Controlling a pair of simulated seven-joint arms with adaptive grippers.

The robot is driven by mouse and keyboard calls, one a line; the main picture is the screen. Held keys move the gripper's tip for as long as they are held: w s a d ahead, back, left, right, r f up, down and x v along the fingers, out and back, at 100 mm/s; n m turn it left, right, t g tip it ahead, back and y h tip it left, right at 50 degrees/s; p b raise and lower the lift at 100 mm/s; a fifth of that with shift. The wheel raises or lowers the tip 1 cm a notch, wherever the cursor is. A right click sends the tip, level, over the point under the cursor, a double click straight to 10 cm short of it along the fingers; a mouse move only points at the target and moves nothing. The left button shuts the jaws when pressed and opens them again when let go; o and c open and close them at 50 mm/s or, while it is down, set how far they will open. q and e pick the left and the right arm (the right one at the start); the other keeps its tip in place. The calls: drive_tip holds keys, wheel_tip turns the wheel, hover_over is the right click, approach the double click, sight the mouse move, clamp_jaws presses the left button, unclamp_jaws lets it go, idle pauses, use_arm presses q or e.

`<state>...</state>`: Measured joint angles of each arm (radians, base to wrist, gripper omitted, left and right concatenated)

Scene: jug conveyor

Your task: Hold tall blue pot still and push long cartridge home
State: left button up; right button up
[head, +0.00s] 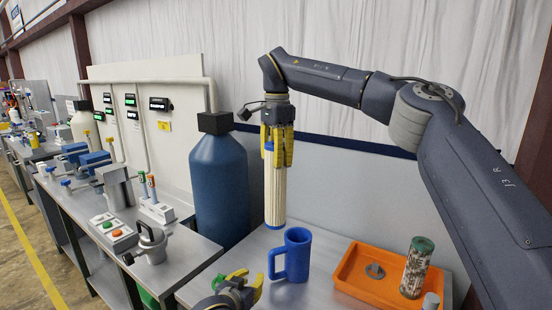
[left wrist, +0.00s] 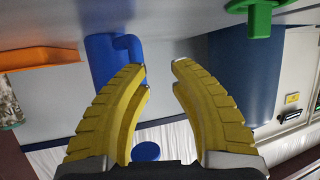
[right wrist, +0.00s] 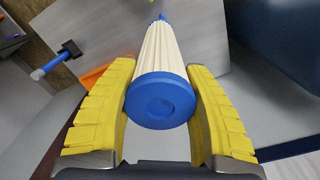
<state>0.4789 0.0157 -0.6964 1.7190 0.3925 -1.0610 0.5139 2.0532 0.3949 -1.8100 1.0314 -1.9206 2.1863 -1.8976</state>
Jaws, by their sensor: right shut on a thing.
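The long cartridge (head: 275,195) is a cream pleated cylinder with blue ends. My right gripper (head: 277,150) is shut on its upper end and holds it upright in the air. In the right wrist view the cartridge's blue end cap (right wrist: 160,105) sits between the yellow fingers (right wrist: 160,112). The tall blue pot (head: 297,255) stands upright on the bench, its handle towards the left. The cartridge's lower end is above and left of the pot's rim in the picture. My left gripper (head: 250,287) is open and empty, left of the handle. The left wrist view shows the pot (left wrist: 103,62) beyond the open fingers (left wrist: 159,75).
An orange tray (head: 345,278) with a jar (head: 417,268) and a small metal part (head: 375,270) lies right of the pot. A large dark blue tank (head: 218,185) stands behind left. A side bench (head: 190,262) with fixtures runs along the left. A green piece (left wrist: 260,15) shows near my left gripper.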

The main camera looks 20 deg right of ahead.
use_arm(q)
drive_tip(key=v, duration=1.2)
idle(0.4)
